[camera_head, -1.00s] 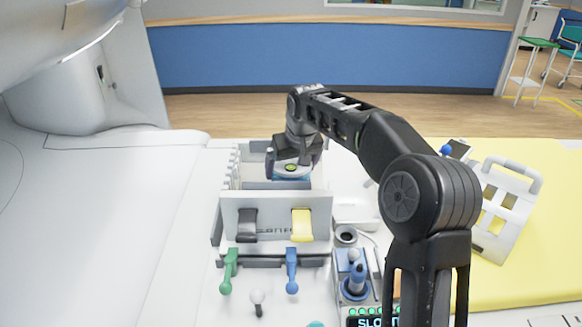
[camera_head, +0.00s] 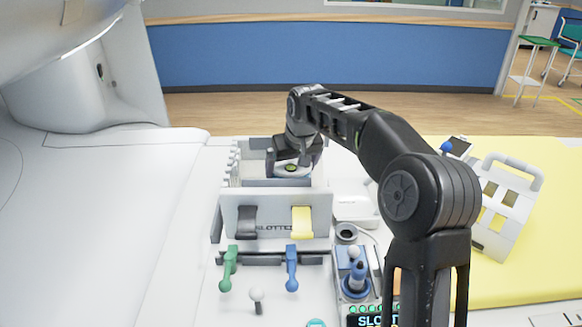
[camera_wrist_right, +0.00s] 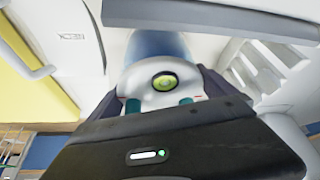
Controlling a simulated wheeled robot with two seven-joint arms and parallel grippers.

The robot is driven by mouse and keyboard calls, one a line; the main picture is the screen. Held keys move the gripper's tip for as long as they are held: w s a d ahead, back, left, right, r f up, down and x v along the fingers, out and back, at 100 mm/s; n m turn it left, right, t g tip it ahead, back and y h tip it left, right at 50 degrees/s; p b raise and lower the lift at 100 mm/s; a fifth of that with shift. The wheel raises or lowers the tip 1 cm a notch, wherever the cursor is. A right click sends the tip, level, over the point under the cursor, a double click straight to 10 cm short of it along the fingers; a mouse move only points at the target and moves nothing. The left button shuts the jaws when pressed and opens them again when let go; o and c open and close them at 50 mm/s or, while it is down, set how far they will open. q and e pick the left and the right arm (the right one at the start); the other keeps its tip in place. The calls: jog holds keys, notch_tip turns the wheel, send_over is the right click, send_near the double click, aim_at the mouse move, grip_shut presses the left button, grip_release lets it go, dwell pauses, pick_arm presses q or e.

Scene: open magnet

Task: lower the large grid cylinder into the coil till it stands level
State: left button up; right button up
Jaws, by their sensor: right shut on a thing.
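The large grid cylinder has a white cap (camera_head: 292,169) with a round green level vial on it. In the right wrist view its blue body (camera_wrist_right: 157,45) shows beyond the white cap. My right gripper (camera_head: 293,160) is shut on the cap from above. The cylinder is inside the open top of the white coil (camera_head: 272,218), near its far right part. Its lower end is hidden by the coil's front wall, so I cannot tell whether it touches the bottom or stands exactly level. My left gripper is not in view.
A black strap (camera_head: 246,222) and a yellow strap (camera_head: 302,222) hang on the coil's front. Green (camera_head: 229,267) and blue (camera_head: 291,268) levers stand before it. A white frame (camera_head: 505,208) stands on the yellow pad (camera_head: 545,255).

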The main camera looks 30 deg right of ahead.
jog(key=shift+r, duration=0.15)
jog(key=o, duration=1.7)
jog(key=shift+s+f, duration=0.1)
jog(key=shift+f, duration=0.1)
jog(key=v, duration=0.8)
jog(key=shift+r+b, duration=0.15)
jog(key=shift+b, duration=0.25)
